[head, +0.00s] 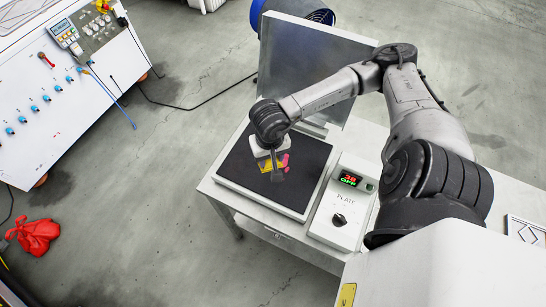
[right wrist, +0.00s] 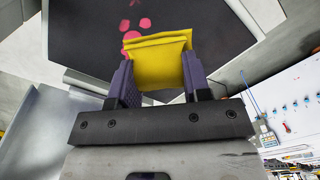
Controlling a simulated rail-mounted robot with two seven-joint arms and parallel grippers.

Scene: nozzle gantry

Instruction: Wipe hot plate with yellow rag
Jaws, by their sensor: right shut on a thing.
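The hot plate (head: 240,178) is a dark square plate in a pale frame on a white table. Its dark surface also shows in the right wrist view (right wrist: 90,40). Pink-red spots (head: 285,160) mark the surface; they also show in the right wrist view (right wrist: 134,30). My right gripper (head: 273,168) is over the plate's middle, shut on the folded yellow rag (right wrist: 160,55). The rag shows in the head view (head: 264,167) close to the plate beside the spots. I cannot tell whether it touches. My left gripper is not in view.
A control box (head: 341,215) with a red and green display and a black knob stands right of the plate. A metal panel (head: 310,65) rises behind it. A white cabinet (head: 60,100) with blue fittings and a red bag (head: 34,235) are at left.

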